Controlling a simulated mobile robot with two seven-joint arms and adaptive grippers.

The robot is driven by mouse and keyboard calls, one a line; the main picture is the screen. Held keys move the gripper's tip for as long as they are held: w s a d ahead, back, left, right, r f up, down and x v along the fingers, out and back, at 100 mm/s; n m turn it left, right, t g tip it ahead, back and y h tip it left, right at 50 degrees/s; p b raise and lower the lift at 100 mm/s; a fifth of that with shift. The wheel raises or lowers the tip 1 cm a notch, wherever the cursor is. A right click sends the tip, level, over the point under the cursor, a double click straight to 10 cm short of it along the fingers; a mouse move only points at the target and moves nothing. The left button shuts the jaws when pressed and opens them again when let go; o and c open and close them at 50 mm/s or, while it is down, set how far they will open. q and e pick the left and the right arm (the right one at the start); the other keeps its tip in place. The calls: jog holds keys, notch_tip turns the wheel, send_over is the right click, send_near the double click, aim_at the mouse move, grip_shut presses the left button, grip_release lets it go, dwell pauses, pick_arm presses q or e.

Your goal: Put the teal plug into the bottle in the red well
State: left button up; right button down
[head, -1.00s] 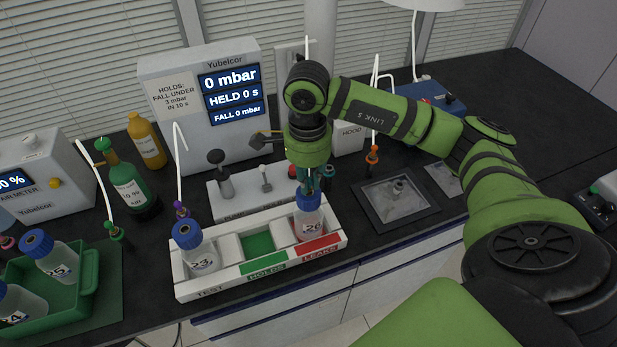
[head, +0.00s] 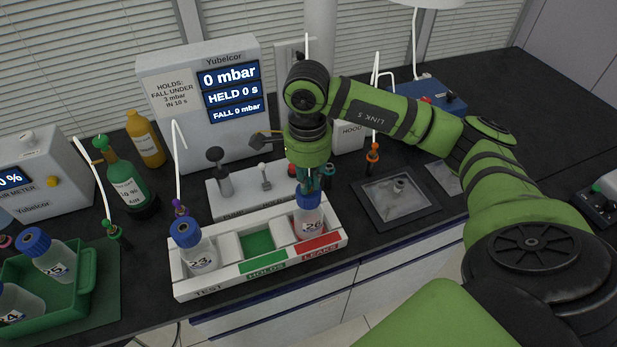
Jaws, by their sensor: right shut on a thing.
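My right gripper (head: 310,180) points down over the red well at the right end of the white rack (head: 215,285). It is shut on the teal plug (head: 303,186), which is mostly hidden by the fingers. The bottle (head: 308,222) labelled 26, with a blue cap ring, stands upright in the red well marked LEAKS (head: 320,246). The plug is right at the bottle's mouth; I cannot tell how far in it sits. A white tube (head: 306,45) rises behind my right arm. My left gripper is not in view.
Bottle 23 (head: 198,252) stands in the rack's TEST well; the green well (head: 258,243) is empty. A pump unit (head: 235,197) and pressure display (head: 230,95) stand behind. A green tray (head: 85,285) with bottles is at left. A grey-framed plate (head: 397,203) lies at right.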

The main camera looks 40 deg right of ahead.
jog(key=c, duration=1.1)
grip_release()
jog(key=shift+c, duration=0.2)
notch_tip(320, 180, up, 12)
